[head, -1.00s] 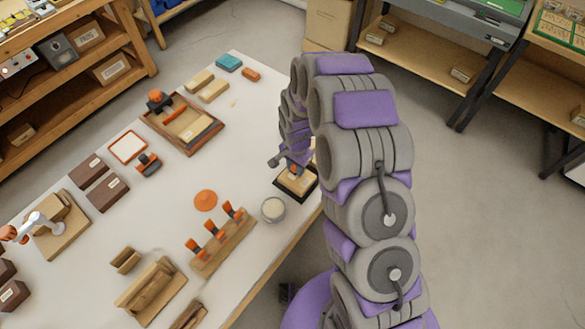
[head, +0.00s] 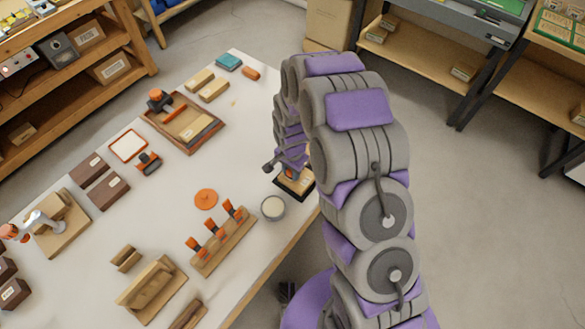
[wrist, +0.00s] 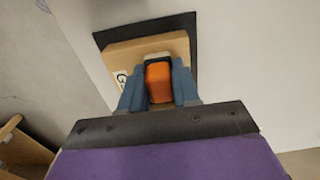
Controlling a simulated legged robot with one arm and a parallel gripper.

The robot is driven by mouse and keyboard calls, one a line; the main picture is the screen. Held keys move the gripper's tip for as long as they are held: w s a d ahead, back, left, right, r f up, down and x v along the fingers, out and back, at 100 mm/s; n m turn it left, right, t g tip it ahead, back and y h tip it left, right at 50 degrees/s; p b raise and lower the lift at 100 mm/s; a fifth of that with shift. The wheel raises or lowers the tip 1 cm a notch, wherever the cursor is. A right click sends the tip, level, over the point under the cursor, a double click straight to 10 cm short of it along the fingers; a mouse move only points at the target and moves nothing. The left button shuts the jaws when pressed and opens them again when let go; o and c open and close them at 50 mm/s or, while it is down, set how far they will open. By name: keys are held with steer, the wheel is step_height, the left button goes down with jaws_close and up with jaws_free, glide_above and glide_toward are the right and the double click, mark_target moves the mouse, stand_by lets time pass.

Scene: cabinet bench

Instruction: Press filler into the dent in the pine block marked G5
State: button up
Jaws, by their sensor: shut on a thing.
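The pine block (wrist: 122,53) is pale wood and lies on a black mat (wrist: 180,23) near the table's front edge. A white label (wrist: 121,79) with a "G" shows on it; the rest of the label is hidden. My gripper (wrist: 157,84) is shut on an orange-handled tool (wrist: 158,80) and holds it over the block. The tool's pale end is at the block's surface, but I cannot tell whether it touches. The dent is hidden. In the head view my gripper (head: 289,167) covers much of the block. An open tub of white filler (head: 273,208) stands beside the mat.
An orange lid (head: 206,199) lies near the tub. A wooden rack (head: 222,243) with orange-handled tools stands in front. A wooden tray (head: 183,124), dark labelled blocks (head: 107,194) and a wooden holder (head: 151,291) take up other parts of the white table.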

steer(key=shift+r, duration=0.1)
steer(key=shift+r+p, duration=1.05)
steer(key=shift+r, duration=1.85)
